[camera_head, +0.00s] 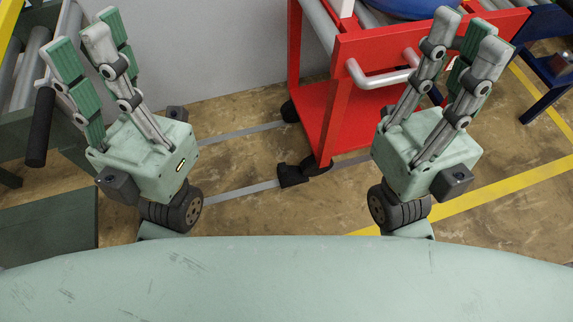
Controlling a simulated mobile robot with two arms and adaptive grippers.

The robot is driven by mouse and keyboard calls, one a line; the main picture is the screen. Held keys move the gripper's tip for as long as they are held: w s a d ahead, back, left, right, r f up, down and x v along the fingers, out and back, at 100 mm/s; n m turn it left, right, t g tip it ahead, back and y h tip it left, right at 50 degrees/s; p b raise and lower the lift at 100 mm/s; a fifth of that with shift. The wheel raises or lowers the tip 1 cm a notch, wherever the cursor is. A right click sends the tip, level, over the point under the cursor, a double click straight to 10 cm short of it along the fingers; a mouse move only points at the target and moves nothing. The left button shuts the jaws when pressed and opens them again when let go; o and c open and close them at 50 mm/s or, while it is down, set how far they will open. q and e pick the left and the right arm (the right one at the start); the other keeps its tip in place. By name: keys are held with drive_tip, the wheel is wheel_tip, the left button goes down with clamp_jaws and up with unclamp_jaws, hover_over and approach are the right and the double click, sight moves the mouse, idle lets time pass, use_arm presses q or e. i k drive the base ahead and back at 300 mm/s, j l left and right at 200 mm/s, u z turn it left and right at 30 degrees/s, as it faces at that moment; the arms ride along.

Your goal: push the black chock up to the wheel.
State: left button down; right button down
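The black chock (291,177) lies on the floor at the foot of a red cart (337,120). It sits just left of the cart's near black wheel (319,168). The two look very close; I cannot tell whether they touch. My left gripper (88,38) is raised at the upper left with its fingers apart and nothing between them. My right gripper (464,38) is raised at the upper right, in front of the cart's right side, also with fingers apart and empty. Neither gripper is at the chock.
A second black wheel (289,111) stands farther back under the cart. The cart has a silver handle (382,76). Grey strips (240,191) run along the floor, and a yellow line (500,192) crosses at the right. A roller conveyor (28,62) stands at the left.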

sight(288, 177)
drive_tip(key=u, duration=1.6)
drive_tip(key=k+l, duration=0.45)
drive_tip(key=k, duration=0.15)
drive_tip(key=i+l, duration=0.4)
drive_tip(key=i, duration=0.05)
